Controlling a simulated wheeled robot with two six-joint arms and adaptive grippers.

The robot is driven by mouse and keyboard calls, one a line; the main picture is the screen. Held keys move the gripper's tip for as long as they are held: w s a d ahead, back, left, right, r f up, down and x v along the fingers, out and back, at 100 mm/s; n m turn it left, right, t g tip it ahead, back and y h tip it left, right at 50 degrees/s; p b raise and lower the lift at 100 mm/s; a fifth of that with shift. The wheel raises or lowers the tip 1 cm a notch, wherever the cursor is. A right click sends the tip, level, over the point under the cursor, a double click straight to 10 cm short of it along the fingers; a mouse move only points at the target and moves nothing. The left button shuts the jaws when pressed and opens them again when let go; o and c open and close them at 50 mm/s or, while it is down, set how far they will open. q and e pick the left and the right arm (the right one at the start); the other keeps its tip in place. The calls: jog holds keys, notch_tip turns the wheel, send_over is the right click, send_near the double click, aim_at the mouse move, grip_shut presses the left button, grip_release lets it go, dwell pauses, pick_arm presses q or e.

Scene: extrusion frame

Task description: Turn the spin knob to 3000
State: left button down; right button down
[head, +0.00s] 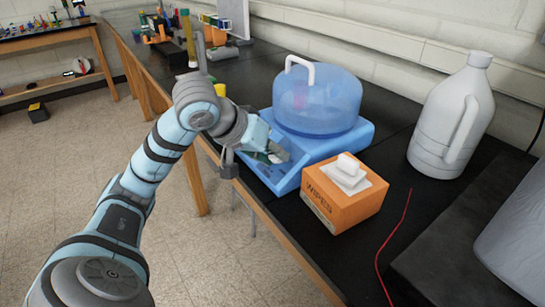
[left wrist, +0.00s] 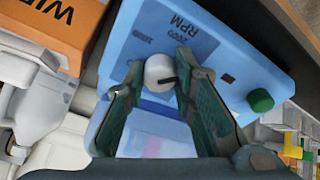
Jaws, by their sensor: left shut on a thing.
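A blue centrifuge-like machine (head: 357,133) with a clear blue domed lid (head: 318,100) and white handle stands on the black bench. In the left wrist view, its front panel (left wrist: 240,75) shows a white round spin knob (left wrist: 159,70) with a dark pointer mark aimed to the right. A printed label (left wrist: 187,37) reads RPM, with what looks like 2000 and 1000 beside the knob. A green button (left wrist: 260,100) sits to the right. My left gripper (left wrist: 158,82) is shut on the knob, a finger on either side. In the head view, my left gripper (head: 272,154) hides the knob. My right gripper is not in view.
An orange wipes box (head: 325,208) stands close in front of the machine. A white jug (head: 450,120) is to the right, with a red wire (head: 392,240) on the bench. Coloured items stand farther back along the bench.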

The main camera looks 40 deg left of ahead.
pick_arm(q)
jog(key=shift+m+b, duration=0.35)
jog(key=shift+m, duration=1.05)
jog(key=c, duration=1.3)
grip_release()
jog(key=shift+c, duration=0.2)
jog(key=v, duration=0.7)
jog(key=shift+s+a, duration=0.2)
